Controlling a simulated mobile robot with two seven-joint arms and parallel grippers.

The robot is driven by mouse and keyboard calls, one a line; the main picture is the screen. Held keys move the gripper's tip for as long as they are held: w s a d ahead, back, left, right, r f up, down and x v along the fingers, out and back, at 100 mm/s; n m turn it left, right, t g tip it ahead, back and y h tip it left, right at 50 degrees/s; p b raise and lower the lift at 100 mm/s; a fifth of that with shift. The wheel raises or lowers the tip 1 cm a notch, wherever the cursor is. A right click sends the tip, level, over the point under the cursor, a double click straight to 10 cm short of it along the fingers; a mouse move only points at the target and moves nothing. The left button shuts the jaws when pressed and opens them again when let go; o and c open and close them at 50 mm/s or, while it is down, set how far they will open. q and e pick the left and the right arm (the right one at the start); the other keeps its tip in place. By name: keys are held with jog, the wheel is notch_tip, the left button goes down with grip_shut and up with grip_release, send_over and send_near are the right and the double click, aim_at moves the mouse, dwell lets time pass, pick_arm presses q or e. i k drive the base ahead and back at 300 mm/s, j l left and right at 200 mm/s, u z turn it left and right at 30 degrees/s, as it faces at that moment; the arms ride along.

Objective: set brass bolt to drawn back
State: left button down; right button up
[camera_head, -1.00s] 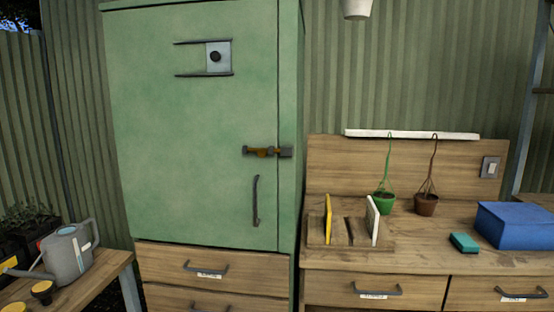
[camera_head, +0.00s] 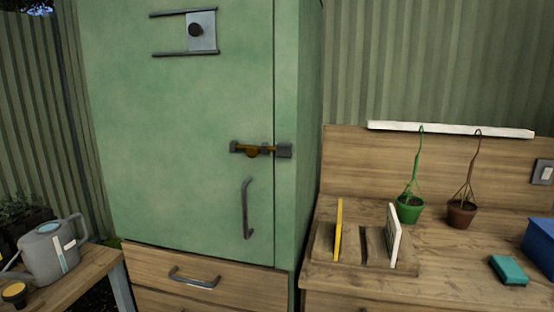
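The brass bolt (camera_head: 252,151) sits in dark grey brackets on the right part of the green cabinet door (camera_head: 180,130). It lies horizontally, with a small knob hanging below it. Its right end reaches toward the grey keeper (camera_head: 284,151) across the door's right edge. At this size I cannot tell exactly how far the bolt's tip goes into the keeper. A curved grey door handle (camera_head: 247,208) is below the bolt. The door looks closed. Neither of my grippers is in view.
A workbench to the right carries a wooden rack (camera_head: 345,268), a green pot (camera_head: 410,208), a brown pot (camera_head: 461,213), a teal block (camera_head: 508,270) and a blue box (camera_head: 541,240). A watering can (camera_head: 50,252) stands on a low table at left. A drawer handle (camera_head: 194,280) sticks out below the door.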

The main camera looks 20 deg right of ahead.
aim_at(252, 151)
jog(key=i+l, duration=0.15)
jog(key=l, duration=0.2)
jog(key=i+l, duration=0.2)
jog(key=l, duration=0.2)
jog(key=i+l, duration=0.15)
jog(key=l, duration=0.2)
